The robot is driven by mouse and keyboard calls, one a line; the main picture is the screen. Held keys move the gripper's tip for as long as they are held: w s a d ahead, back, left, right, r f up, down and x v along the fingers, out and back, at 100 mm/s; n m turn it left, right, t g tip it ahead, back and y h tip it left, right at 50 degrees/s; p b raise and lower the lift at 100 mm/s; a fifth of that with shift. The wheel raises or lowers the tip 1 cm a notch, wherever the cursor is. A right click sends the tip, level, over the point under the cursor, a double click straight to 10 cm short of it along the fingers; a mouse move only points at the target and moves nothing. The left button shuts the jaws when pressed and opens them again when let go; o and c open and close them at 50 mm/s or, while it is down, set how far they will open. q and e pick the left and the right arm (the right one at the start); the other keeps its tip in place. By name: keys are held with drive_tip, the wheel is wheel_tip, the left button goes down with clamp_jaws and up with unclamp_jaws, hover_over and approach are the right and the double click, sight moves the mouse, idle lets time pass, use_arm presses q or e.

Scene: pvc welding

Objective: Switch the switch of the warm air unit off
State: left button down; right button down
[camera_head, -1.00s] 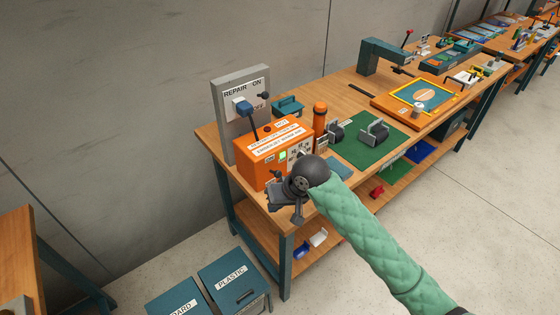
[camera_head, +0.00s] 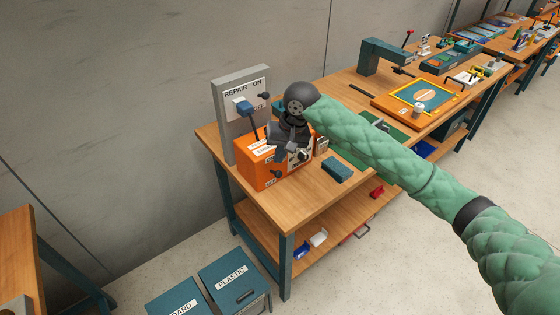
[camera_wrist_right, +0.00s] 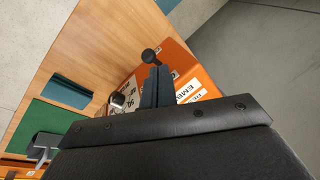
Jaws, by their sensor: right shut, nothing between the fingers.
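The warm air unit (camera_head: 255,172) is an orange box with white labels at the near left end of the bench. It also shows in the right wrist view (camera_wrist_right: 178,55). A black ball-ended lever (camera_head: 276,174) juts from its front face, and this ball (camera_wrist_right: 150,55) shows just beyond my fingertips in the wrist view. Whether they touch, I cannot tell. My right gripper (camera_head: 282,148) is shut and empty over the unit, hiding much of its top and label panel. The wrist view shows its closed fingers (camera_wrist_right: 157,84). My left gripper is not in view.
A grey REPAIR ON/OFF board (camera_head: 228,115) with a black knob (camera_head: 264,96) stands behind the unit. A dark blue block (camera_head: 336,169) lies to the right, near the green mat (camera_head: 350,152). Bins (camera_head: 235,281) stand on the floor. The bench front has free room.

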sight(275, 173)
drive_tip(key=shift+m+h, duration=0.4)
drive_tip(key=shift+m, duration=0.2)
drive_tip(key=shift+w+d+r, duration=0.35)
drive_tip(key=shift+w+r, duration=0.15)
drive_tip(key=shift+r, duration=0.15)
drive_tip(key=shift+w+d+r, duration=0.4)
drive_tip(key=shift+w+r, duration=0.1)
drive_tip(key=shift+r, duration=0.2)
drive_tip(key=shift+w+d+r, duration=0.35)
drive_tip(key=shift+w+r, duration=0.15)
drive_tip(key=shift+r, duration=0.15)
drive_tip(key=shift+f, duration=0.1)
